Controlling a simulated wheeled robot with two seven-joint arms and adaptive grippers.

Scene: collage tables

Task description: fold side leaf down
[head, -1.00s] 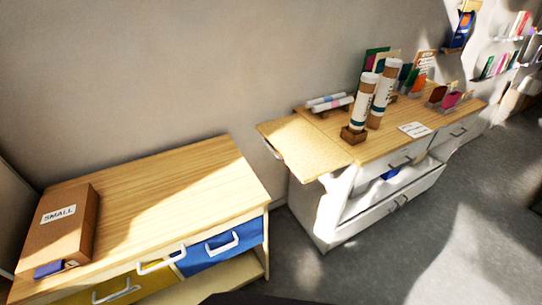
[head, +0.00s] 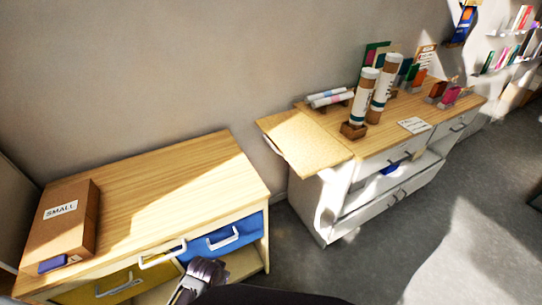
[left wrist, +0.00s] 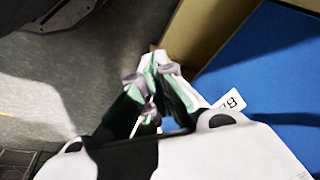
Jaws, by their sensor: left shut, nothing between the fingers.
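The side leaf (head: 305,143) is a pale wooden flap at the left end of the far wooden-topped table (head: 385,138). It stands raised, about level with the tabletop. Beneath it is the white cabinet side (head: 310,205), partly in shadow. My left gripper (left wrist: 150,62) shows in the left wrist view with its fingers together and empty, in front of a blue surface (left wrist: 265,80). My right gripper is not in view.
A near table (head: 165,190) stands at left with a brown SMALL box (head: 68,222), a blue drawer (head: 225,240) and a yellow drawer (head: 125,285). Tall tubes (head: 383,90) stand near the leaf. Between the tables is a floor gap (head: 285,240); open floor lies at right.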

